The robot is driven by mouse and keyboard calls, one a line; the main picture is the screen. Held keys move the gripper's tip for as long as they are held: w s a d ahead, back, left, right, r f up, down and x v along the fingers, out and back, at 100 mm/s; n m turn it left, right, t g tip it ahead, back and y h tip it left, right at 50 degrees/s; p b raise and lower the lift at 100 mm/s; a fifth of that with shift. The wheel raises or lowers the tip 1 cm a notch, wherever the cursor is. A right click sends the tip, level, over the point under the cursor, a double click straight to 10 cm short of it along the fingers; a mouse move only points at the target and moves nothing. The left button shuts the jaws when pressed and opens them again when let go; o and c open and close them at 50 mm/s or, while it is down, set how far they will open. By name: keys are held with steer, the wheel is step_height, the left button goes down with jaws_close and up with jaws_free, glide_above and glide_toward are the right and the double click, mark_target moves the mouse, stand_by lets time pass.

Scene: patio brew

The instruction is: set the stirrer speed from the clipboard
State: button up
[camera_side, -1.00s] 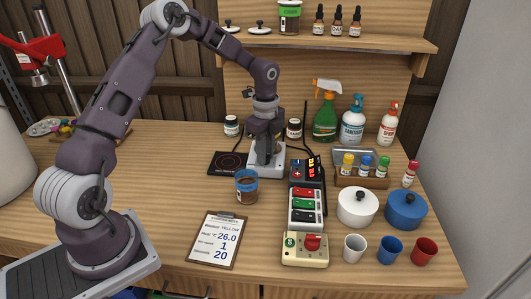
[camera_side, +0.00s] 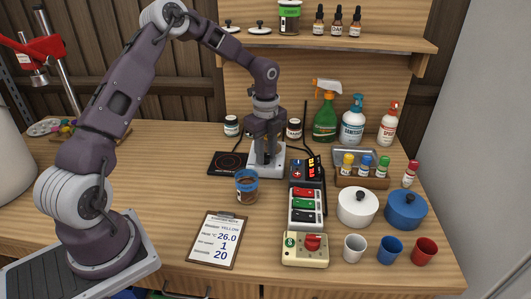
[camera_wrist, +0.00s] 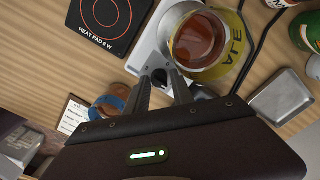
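The clipboard (camera_side: 214,240) lies at the front of the bench; its sheet reads 26.0, then 1 on the stir speed line, then 20. The pale stirrer (camera_side: 266,170) stands below my gripper (camera_side: 264,152). In the wrist view, my gripper (camera_wrist: 160,74) points down at the stirrer's front, with its black knob (camera_wrist: 159,77) between the fingertips. The fingers stand apart, but whether they touch the knob is unclear. A yellow-labelled vessel of brown liquid (camera_wrist: 202,42) stands on the stirrer (camera_wrist: 151,48), just beyond the fingers; my gripper hides it in the side view.
A black heat pad (camera_side: 229,162) lies left of the stirrer, and a blue-rimmed jar (camera_side: 246,188) stands in front. A switched power strip (camera_side: 306,205), a box with a red knob (camera_side: 305,250), pots and cups are to the right. The bench's left middle is clear.

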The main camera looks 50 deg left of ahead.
steer(key=shift+o, duration=1.2)
step_height(320, 180, up, 7)
steer(key=s+d+r+n+t+y, duration=0.1)
steer(key=s+d+r+n, duration=0.3)
steer(key=s+r, duration=0.3)
steer(key=s+d+r+n+t+y, duration=0.1)
steer(key=s+d+r+n+t, duration=0.1)
steer(key=s+d+r+n, duration=0.4)
steer(key=s+d+n+t+h, duration=0.1)
steer(key=s+n, duration=0.2)
steer(key=s, duration=0.5)
steer(key=s+d+r+n+t+h, duration=0.1)
steer(key=s+n, duration=0.3)
steer(key=s, duration=0.5)
steer(key=shift+d+r+n+t, duration=0.25)
steer(key=shift+d+n+t, duration=0.05)
steer(key=shift+d, duration=0.4)
